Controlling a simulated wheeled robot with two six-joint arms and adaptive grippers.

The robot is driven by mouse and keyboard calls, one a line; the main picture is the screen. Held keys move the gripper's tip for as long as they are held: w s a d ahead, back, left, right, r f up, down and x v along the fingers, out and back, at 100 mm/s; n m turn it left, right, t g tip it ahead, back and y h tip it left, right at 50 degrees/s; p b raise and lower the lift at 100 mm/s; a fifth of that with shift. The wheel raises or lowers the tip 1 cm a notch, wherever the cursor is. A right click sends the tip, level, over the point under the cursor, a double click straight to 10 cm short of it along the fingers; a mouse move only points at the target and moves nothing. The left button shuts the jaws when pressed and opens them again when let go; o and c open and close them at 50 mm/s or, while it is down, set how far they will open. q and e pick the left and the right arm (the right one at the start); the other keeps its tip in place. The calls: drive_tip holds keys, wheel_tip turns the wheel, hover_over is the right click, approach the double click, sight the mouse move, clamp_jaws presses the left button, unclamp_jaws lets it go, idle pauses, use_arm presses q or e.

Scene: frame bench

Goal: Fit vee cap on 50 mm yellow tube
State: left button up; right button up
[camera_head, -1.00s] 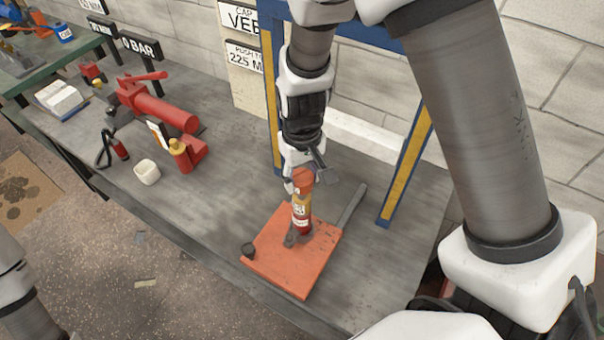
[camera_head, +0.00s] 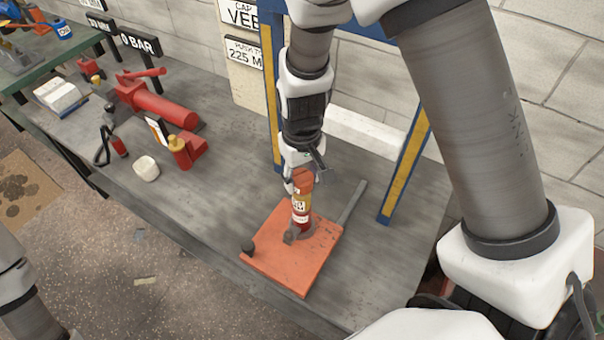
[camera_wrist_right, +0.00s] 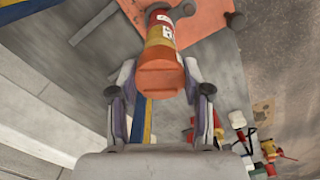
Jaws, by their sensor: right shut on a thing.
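A stacked cylinder stands upright on an orange plate (camera_head: 295,265). Its orange top (camera_head: 303,180) sits above a yellow section with a label (camera_head: 301,200) and a red lower part (camera_head: 301,216). The right wrist view also shows the orange top (camera_wrist_right: 160,77) and yellow section (camera_wrist_right: 160,38). My right gripper (camera_wrist_right: 159,80) is shut on the orange top, a finger on each side. I cannot tell whether this orange top is the vee cap. In the head view, the gripper partly hides its upper end. My left gripper is not in view.
A blue and yellow frame (camera_head: 407,165) stands close behind the plate. The bench front between cup and plate is clear.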

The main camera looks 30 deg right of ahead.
sight(302, 177)
drive_tip(key=shift+f+b, duration=0.8)
drive_tip(key=shift+f, duration=0.4)
drive_tip(key=o, duration=1.3)
wheel_tip(302, 177, up, 12)
drive_tip(key=shift+r, duration=0.1)
